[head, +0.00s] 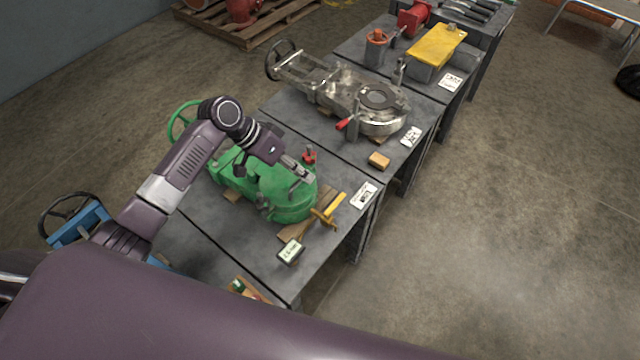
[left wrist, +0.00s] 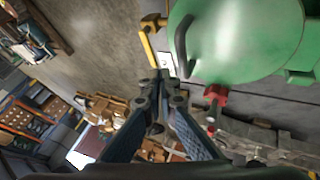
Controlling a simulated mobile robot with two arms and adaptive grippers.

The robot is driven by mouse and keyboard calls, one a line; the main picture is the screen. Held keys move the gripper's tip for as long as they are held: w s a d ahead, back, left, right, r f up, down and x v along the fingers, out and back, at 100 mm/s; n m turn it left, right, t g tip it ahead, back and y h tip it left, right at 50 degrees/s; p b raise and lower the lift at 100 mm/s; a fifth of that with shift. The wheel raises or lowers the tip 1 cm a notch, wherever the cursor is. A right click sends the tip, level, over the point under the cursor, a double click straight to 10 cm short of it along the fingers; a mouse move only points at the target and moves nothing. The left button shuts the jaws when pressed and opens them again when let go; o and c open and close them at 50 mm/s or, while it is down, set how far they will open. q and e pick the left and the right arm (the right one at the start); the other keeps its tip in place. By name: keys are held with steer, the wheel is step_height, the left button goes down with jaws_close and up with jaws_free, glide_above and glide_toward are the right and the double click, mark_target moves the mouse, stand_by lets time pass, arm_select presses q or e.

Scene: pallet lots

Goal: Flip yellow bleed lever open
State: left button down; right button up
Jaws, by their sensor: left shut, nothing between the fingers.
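The yellow bleed lever (head: 335,205) sits on a brass fitting (head: 324,219) at the near right end of the green valve body (head: 290,192). In the left wrist view the yellow lever (left wrist: 147,48) shows at upper centre, beside the rounded green body (left wrist: 235,40). My left gripper (head: 308,176) is over the green body, behind and left of the lever in the head view. Its fingertips (left wrist: 160,78) are together, with nothing between them, apart from the lever. My right gripper is not in view.
A red-handled part (head: 309,156) stands just behind my left gripper. A white label card (head: 363,195) and a small box (head: 290,251) lie on the grey table (head: 225,232). A steel valve (head: 375,100) is on the table beyond. The floor at right is open.

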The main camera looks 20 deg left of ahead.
mark_target(335, 206)
arm_select(q)
steer(key=x, duration=0.9)
steer(key=shift+f+p, duration=0.25)
steer(key=shift+p, duration=0.1)
steer(key=shift+w, duration=0.1)
